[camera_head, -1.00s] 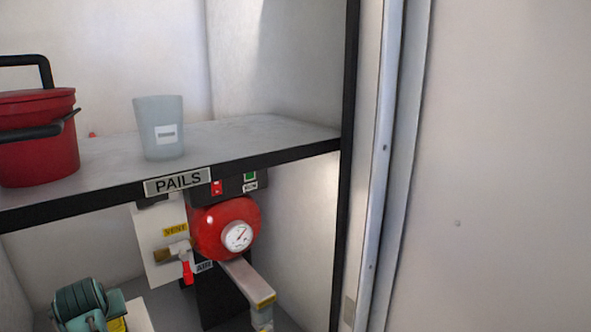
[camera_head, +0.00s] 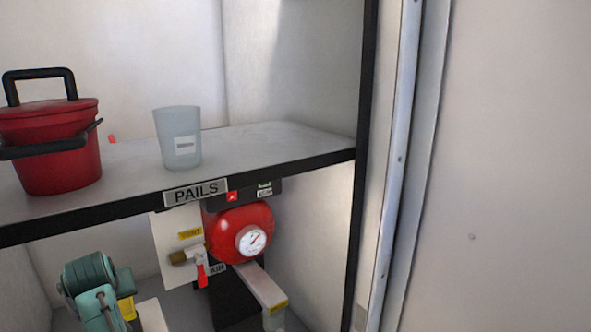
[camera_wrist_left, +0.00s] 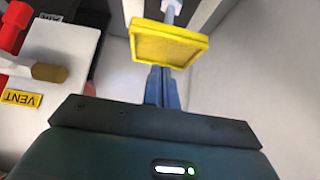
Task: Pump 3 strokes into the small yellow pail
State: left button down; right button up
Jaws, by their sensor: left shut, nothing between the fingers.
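No small yellow pail can be made out in these views. In the left wrist view my left gripper (camera_wrist_left: 163,86) is shut and empty. Its fingertips point at a yellow square plate (camera_wrist_left: 170,44) with a raised rim, on a pale rod. They look close below it; whether they touch it I cannot tell. My right gripper is out of view.
The shelf marked PAILS (camera_head: 262,168) crosses above the equipment. It holds a red lidded pot (camera_head: 55,165) and a pale cup (camera_head: 178,145). A red-handled valve (camera_head: 201,275) is below the VENT label. A dark post (camera_head: 362,120) bounds the right side.

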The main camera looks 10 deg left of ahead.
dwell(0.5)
pick_arm(q)
jog(key=shift+r, duration=2)
